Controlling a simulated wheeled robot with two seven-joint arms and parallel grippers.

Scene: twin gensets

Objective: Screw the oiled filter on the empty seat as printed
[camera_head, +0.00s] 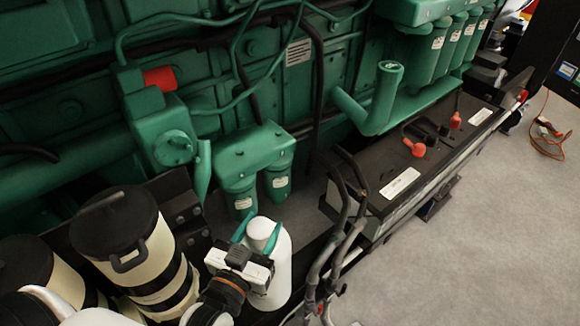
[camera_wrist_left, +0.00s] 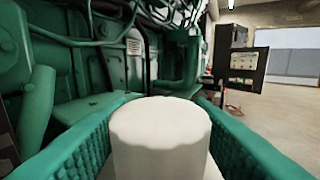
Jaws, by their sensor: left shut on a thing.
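My left gripper (camera_head: 257,238) has its green fingers closed on the narrow top of a white canister (camera_head: 278,268). In the left wrist view the canister's fluted round top (camera_wrist_left: 160,135) stands between the two fingers, with a wider white part below it. I cannot tell whether it is the filter. Behind it, two green filters with white labels, a left one (camera_head: 240,197) and a right one (camera_head: 277,182), hang under a green filter head (camera_head: 252,150) on the engine. I cannot make out an empty seat or any print. My right gripper is not in view.
Black hoses (camera_head: 345,215) rise just right of the canister. A black battery box (camera_head: 415,165) with red terminal caps stands beyond them. Black-and-cream canisters (camera_head: 135,250) stand left of my gripper. Several green cylinders (camera_head: 445,45) line the engine's far right.

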